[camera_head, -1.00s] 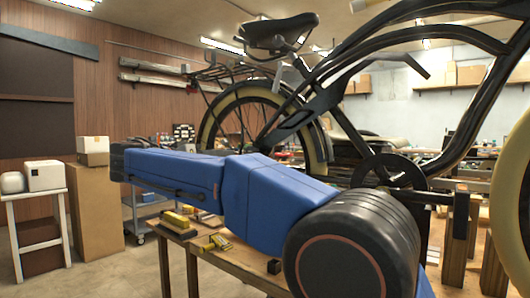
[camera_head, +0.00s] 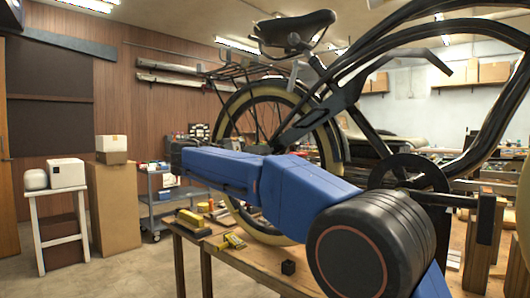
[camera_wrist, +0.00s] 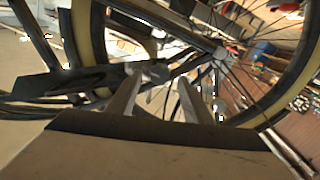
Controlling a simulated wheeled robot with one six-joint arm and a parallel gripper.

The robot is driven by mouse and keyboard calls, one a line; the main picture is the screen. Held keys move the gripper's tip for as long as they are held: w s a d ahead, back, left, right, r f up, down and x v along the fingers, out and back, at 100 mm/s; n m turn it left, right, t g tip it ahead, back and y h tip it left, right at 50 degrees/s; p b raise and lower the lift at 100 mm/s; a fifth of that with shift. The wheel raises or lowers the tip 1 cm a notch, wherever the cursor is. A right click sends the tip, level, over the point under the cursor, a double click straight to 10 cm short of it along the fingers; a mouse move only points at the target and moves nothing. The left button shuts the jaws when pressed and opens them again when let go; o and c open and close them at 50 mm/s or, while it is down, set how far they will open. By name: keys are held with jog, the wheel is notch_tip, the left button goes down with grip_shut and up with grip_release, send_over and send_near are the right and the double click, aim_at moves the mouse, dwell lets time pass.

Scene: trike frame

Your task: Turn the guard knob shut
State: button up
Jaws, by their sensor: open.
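The black trike frame (camera_head: 385,60) stands on the workbench. A dark, flat guard-like piece (camera_head: 341,98) lies along it, in front of the spoked wheel. In the wrist view a dark guard piece (camera_wrist: 95,80) reaches in from the left. A small pale grey, knob-like part (camera_wrist: 156,69) sits at its end, near my left fingertip. My gripper (camera_wrist: 160,82) is open, its two fingers apart with nothing clearly held between them. I cannot tell whether a finger touches the grey part. In the head view my blue arm hides the gripper and the knob.
The spoked wheel (camera_wrist: 245,55) is close behind my fingers. A trolley (camera_head: 165,205), a cardboard box (camera_head: 115,207) and a white stool (camera_head: 55,225) stand left. Floor is clear at front left.

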jog(key=shift+x, duration=2.6)
jog(key=c, duration=1.1)
jog(key=shift+o, duration=0.2)
